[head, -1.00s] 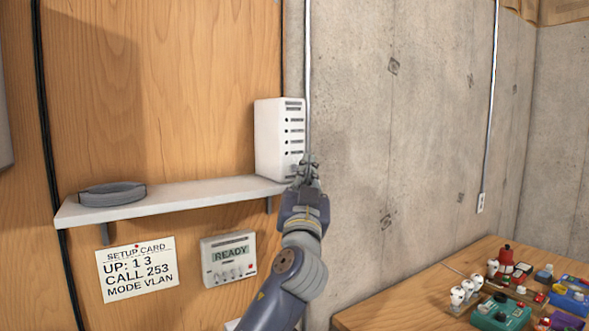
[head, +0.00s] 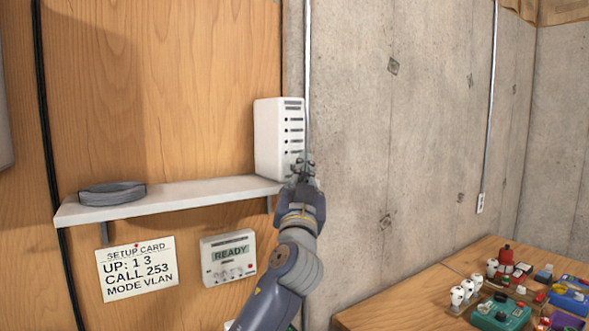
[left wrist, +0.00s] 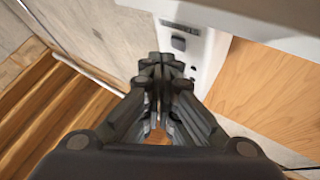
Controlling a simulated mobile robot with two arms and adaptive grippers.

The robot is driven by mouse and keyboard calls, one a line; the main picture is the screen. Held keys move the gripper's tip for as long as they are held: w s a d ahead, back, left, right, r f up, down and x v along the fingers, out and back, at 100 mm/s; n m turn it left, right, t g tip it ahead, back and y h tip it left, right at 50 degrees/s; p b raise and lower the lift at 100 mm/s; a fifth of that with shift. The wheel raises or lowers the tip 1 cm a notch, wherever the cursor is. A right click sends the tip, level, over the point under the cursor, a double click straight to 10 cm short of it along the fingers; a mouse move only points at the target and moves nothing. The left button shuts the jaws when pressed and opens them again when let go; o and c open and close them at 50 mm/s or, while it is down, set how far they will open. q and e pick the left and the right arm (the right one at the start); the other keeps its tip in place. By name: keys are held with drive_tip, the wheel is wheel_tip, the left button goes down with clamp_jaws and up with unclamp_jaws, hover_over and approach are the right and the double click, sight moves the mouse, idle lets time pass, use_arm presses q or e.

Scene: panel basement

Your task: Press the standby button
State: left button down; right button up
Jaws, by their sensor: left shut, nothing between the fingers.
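A white box-shaped unit (head: 279,138) stands upright at the right end of the shelf, with a column of small dark marks on its narrow front face. My left gripper (head: 303,168) is shut and empty at the lower part of that face, covering some of it. In the left wrist view the closed fingers (left wrist: 162,68) point at a white face with a dark square button-like part (left wrist: 179,43) just beyond the tips. I cannot tell whether they touch. No standby label is readable. My right gripper is not in view.
A wooden table (head: 400,300) at lower right carries several small parts. A conduit (head: 307,60) runs down beside the unit.

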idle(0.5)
use_arm(q)
drive_tip(key=shift+w, duration=0.1)
drive_tip(key=shift+w+a+b, duration=0.2)
drive_tip(key=shift+w+b, duration=0.05)
drive_tip(key=shift+b, duration=0.05)
drive_tip(key=shift+w+a, duration=0.25)
drive_tip(key=shift+w, duration=0.05)
idle(1.0)
drive_tip(key=shift+s+d+b, duration=0.4)
drive_tip(key=shift+s+d, duration=0.05)
drive_tip(key=shift+s, duration=0.15)
